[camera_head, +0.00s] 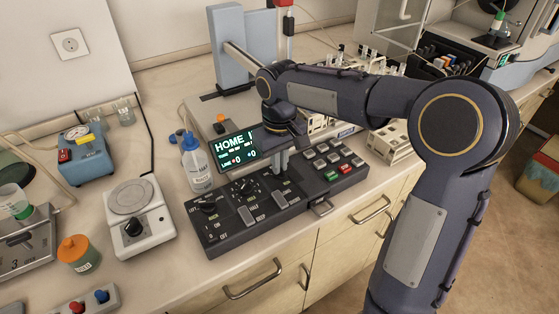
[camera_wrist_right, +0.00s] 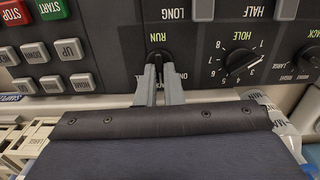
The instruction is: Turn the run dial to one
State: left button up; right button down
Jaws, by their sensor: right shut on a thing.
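The dark control panel (camera_head: 228,237) lies on the bench in the head view, with dials, grey keys and a green-lettered screen (camera_head: 234,152) reading HOME. In the right wrist view the black run dial (camera_wrist_right: 158,57) sits under the RUN label. My right gripper (camera_wrist_right: 159,75) has its fingers closed on either side of this dial. In the head view the right gripper (camera_head: 281,162) reaches down to the panel, and its wrist hides part of the screen. The fingers cover most of the dial and its markings, so its setting is unclear. My left gripper is out of view.
A HOLE dial (camera_wrist_right: 240,63) with numbers is beside the run dial. Red STOP and green START keys (camera_wrist_right: 52,9) are on the panel's other side. A blue-capped bottle (camera_head: 196,166) stands behind the panel. Sample racks (camera_head: 393,142) stand at the right, below my arm.

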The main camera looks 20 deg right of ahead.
jog(key=n+p, duration=0.2)
jog(key=n, duration=0.2)
jog(key=shift+a+r, duration=0.1)
jog(key=shift+r, duration=0.05)
jog(key=n+p, duration=0.2)
jog(key=n, duration=0.3)
jog(key=shift+p, duration=0.35)
jog(key=shift+n, duration=0.3)
jog(key=shift+a, duration=0.1)
jog(key=c, duration=1.6)
grip_release()
jog(key=shift+s, duration=0.1)
jog(key=shift+o, duration=0.2)
notch_tip(320, 180, up, 8)
jog(key=shift+f, duration=0.2)
